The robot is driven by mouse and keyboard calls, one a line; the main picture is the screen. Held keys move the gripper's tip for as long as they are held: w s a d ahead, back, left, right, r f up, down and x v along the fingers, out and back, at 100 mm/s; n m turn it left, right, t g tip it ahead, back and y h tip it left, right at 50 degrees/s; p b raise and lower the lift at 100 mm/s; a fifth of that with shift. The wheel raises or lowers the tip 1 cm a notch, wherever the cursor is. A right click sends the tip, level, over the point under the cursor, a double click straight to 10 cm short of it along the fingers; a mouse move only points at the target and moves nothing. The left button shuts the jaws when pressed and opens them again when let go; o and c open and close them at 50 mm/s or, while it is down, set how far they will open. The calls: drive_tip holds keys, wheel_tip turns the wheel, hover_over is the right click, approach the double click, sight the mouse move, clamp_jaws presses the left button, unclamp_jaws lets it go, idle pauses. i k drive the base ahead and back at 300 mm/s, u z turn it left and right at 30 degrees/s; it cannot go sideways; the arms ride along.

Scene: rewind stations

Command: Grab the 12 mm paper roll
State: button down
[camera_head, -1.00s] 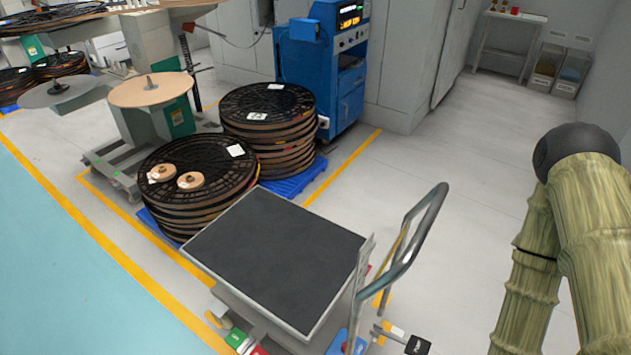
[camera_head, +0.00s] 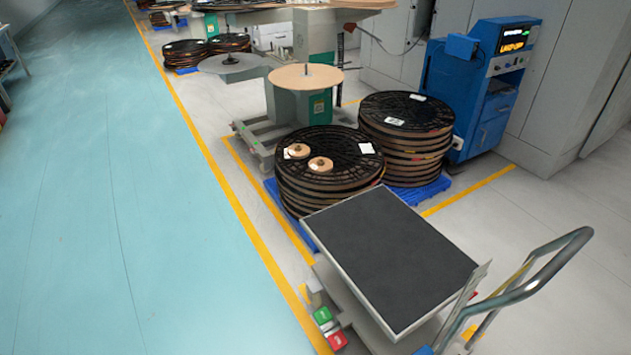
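Two small tan paper rolls lie flat on top of the front stack of black reels (camera_head: 330,178). One roll (camera_head: 297,151) is at the left and the other roll (camera_head: 320,164) is just right of it and nearer. I cannot tell from this view which of them is 12 mm wide. My gripper is not in view.
A cart with a dark flat top (camera_head: 390,255) and a curved push handle (camera_head: 530,270) stands in front of the stack. A second reel stack (camera_head: 405,140) and a blue machine (camera_head: 480,85) stand behind. A rewind station (camera_head: 305,80) is at the back. The teal floor (camera_head: 120,220) at left is clear.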

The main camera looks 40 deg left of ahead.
sight(318, 164)
drive_tip(key=z, duration=0.05)
drive_tip(key=k, duration=0.65)
drive_tip(key=z, duration=0.9)
drive_tip(key=i, duration=0.65)
drive_tip(key=u, duration=2.15)
drive_tip(key=i, duration=0.5)
drive_tip(key=u, duration=0.2)
drive_tip(key=k, duration=0.65)
drive_tip(key=u, duration=0.65)
drive_tip(key=i, duration=0.95)
drive_tip(key=u, duration=0.55)
